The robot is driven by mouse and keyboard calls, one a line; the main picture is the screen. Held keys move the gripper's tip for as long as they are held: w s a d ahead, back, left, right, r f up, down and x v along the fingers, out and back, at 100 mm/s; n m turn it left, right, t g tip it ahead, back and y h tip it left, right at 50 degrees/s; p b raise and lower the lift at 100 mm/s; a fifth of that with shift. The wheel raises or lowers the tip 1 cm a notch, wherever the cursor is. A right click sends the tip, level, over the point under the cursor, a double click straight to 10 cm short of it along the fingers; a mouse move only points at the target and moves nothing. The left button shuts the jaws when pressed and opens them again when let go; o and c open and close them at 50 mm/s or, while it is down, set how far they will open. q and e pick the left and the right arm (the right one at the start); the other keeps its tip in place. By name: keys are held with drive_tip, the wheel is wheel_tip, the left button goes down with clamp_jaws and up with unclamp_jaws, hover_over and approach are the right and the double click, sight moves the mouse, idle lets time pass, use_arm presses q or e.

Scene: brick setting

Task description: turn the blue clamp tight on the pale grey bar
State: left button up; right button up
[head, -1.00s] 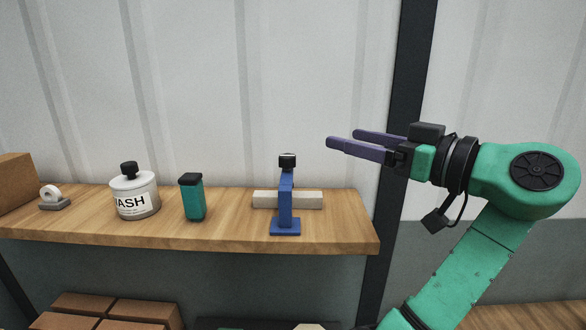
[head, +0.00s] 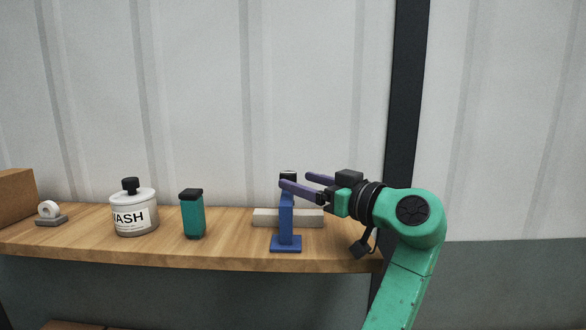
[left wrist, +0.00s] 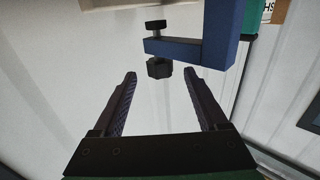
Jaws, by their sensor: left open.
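The blue clamp (head: 286,226) stands upright on the wooden shelf, around the pale grey bar (head: 263,217), which lies across behind its post. Its black knob (head: 288,174) is at the top, partly hidden by a finger in the head view. My left gripper (head: 294,180) is open at knob height, with its fingers reaching in from the right. In the left wrist view, the clamp's blue arm (left wrist: 185,50) crosses the top and the black knob (left wrist: 159,69) sits between the fingertips of the open gripper (left wrist: 159,75). I cannot tell whether a finger touches the knob. My right gripper is not in view.
On the shelf (head: 225,251) left of the clamp stand a teal container (head: 193,215) with a black lid, a white labelled bottle (head: 134,217), a small tape roll (head: 49,210) and a brown box (head: 14,197). A dark upright post (head: 408,90) stands behind my arm.

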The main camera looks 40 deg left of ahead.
sight(294, 179)
use_arm(q)
drive_tip(key=a, duration=0.3)
drive_tip(key=shift+w+a+p, duration=0.1)
drive_tip(key=shift+p, duration=0.25)
clamp_jaws()
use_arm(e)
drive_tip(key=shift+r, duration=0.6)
